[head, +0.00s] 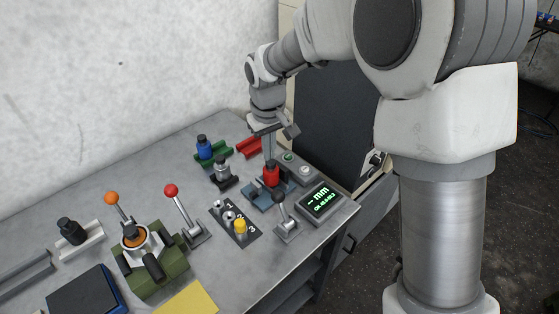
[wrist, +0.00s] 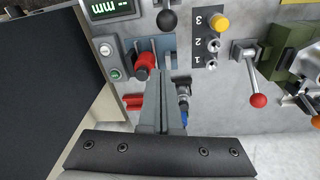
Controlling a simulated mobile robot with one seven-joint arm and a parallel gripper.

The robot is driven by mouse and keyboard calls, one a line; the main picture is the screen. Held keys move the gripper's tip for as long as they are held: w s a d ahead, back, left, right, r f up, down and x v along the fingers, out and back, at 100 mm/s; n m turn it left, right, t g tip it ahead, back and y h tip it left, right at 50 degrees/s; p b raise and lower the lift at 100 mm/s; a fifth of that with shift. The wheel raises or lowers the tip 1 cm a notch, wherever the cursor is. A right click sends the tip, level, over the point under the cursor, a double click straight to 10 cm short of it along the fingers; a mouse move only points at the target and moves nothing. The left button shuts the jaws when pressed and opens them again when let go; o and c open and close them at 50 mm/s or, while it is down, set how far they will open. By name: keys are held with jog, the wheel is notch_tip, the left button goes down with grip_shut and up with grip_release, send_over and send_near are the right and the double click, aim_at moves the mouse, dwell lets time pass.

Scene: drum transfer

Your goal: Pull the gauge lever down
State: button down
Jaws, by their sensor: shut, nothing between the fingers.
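A lever with a black ball knob (head: 278,196) stands upright on a small grey base beside the gauge box (head: 322,201), which has a lit green display. In the wrist view the black knob (wrist: 167,20) is at the top, right of the gauge display (wrist: 108,7). My gripper (head: 268,158) points down just behind a red drum (head: 271,174) in a blue-grey cradle, apart from the lever. In the wrist view my gripper (wrist: 160,75) is shut and empty, its fingers beside the red drum (wrist: 146,61); whether they touch it I cannot tell.
A red-knobbed lever (head: 171,190), a green fixture (head: 160,270) with an orange knob, and a numbered plate (head: 236,222) with a yellow cap stand to the left. Behind are a blue drum (head: 204,148) and a red cradle (head: 248,147). A button box (head: 299,168) is beside the gauge.

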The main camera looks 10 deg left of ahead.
jog(key=shift+w+a+f+n, duration=0.15)
jog(key=shift+w+a+f, duration=0.15)
jog(key=shift+a+f, duration=0.15)
jog(key=shift+w+a+f+n, duration=0.15)
jog(key=shift+w+a+f, duration=0.2)
jog(key=shift+f, duration=0.2)
jog(key=shift+s, duration=0.1)
jog(key=p, duration=0.2)
send_over(282, 209)
jog(key=w+a, duration=0.3)
jog(key=w, duration=0.1)
notch_tip(282, 209, down, 9)
jog(key=shift+a, duration=0.1)
